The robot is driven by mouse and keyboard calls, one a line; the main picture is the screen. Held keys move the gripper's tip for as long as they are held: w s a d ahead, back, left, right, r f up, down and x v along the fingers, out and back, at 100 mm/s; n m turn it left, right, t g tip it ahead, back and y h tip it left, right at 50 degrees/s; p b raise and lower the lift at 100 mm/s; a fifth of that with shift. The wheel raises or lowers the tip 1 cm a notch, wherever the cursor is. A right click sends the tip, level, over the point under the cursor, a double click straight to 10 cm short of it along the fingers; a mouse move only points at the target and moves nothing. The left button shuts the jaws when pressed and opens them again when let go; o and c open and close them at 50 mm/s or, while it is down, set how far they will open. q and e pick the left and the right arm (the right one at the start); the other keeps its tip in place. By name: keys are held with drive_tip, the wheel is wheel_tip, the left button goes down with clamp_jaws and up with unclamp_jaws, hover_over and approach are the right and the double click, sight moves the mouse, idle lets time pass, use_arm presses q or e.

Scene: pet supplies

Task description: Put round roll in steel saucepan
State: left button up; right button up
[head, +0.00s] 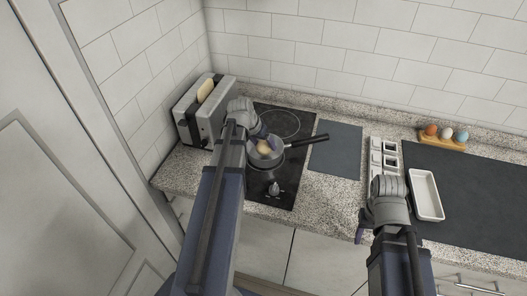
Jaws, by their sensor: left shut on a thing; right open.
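The steel saucepan (279,163) stands on the black cooktop, its dark handle pointing right and towards the back. The round roll (264,147), small and tan, shows at the saucepan's opening. My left gripper (261,140) reaches over the saucepan from the left and is shut on the roll. My arm hides part of the roll and the pan's left side. Whether the roll touches the pan's bottom cannot be told. My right gripper (361,230) is open at the counter's front edge, well to the right of the saucepan, with its fingers partly hidden.
A toaster (192,114) with bread in it stands left of the cooktop (285,192). A dark mat (336,149) lies right of the cooktop. Further right are a pale compartment holder (376,158), a white tray (426,196) on a dark mat, and an egg holder (441,141) with eggs.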

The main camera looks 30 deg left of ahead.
use_arm(q)
drive_tip(key=shift+f+b, duration=0.65)
drive_tip(key=shift+f, duration=0.55)
use_arm(e)
drive_tip(key=shift+f, duration=1.15)
drive_tip(key=shift+f, duration=0.1)
use_arm(q)
drive_tip(key=shift+f, duration=0.2)
use_arm(e)
drive_tip(key=shift+f, duration=0.15)
use_arm(q)
drive_tip(key=o, duration=1.2)
drive_tip(key=shift+r, duration=0.1)
drive_tip(key=shift+r, duration=0.15)
use_arm(e)
drive_tip(key=shift+r, duration=0.25)
use_arm(q)
drive_tip(key=shift+s+r+p, duration=0.2)
drive_tip(key=shift+r+p, duration=0.35)
drive_tip(key=shift+p, duration=0.05)
use_arm(e)
drive_tip(key=shift+r, duration=0.6)
use_arm(q)
drive_tip(key=p+v, duration=0.9)
drive_tip(key=v, duration=0.2)
drive_tip(key=shift+p, duration=0.4)
use_arm(e)
wheel_tip(320, 180, up, 10)
